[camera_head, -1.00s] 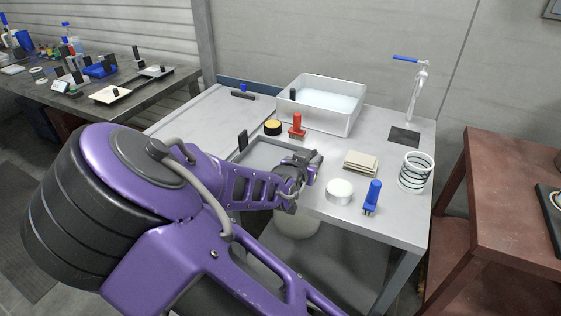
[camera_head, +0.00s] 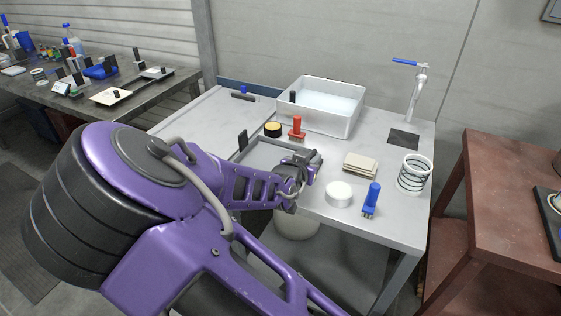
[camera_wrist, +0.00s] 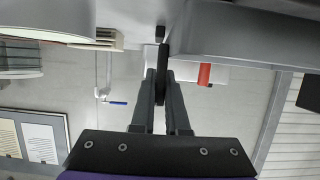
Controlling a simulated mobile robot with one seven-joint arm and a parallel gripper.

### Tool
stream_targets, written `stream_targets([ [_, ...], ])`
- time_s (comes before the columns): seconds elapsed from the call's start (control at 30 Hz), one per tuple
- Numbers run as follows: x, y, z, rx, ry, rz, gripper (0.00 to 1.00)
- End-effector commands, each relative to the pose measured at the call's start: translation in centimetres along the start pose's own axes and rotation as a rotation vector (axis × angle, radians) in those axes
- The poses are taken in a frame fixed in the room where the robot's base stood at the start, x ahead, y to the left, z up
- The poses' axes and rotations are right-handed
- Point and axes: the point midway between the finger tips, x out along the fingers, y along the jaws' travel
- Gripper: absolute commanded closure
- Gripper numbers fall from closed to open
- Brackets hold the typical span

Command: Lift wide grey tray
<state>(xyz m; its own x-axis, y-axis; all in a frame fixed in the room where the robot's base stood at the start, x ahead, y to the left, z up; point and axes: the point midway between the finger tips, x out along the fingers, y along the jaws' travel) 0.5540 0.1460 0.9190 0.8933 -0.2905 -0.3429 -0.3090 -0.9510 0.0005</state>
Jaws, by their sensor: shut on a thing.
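The wide grey tray (camera_head: 262,154) is a shallow grey tray at the front of the white worktop, partly hidden by my arm. A black upright handle (camera_head: 242,141) stands at its left end. My gripper (camera_head: 313,162) is at its right end. In the wrist view, my gripper (camera_wrist: 161,92) is shut on a narrow black handle, and the tray's grey side (camera_wrist: 245,38) fills the upper right. I cannot tell whether the tray is clear of the worktop.
Behind the tray are a red brush (camera_head: 297,128), a yellow-black round tin (camera_head: 272,130) and a white basin (camera_head: 345,121). To the right are a cream stack (camera_head: 360,164), a white disc (camera_head: 339,194), a blue brush (camera_head: 371,200), a coil (camera_head: 414,175) and a tap (camera_head: 418,95).

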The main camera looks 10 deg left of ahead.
Motion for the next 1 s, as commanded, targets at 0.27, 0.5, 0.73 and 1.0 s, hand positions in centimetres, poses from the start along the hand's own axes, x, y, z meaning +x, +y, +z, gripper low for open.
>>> stream_targets([
  [0.27,-0.8,0.0,-2.3,0.002,0.002,0.000,1.00],
  [0.5,-1.3,0.0,-3.8,0.002,0.002,0.000,1.00],
  [0.73,-1.9,0.0,-5.2,0.003,0.001,0.000,1.00],
  [1.0,-2.0,0.0,-5.7,0.002,0.001,0.000,1.00],
])
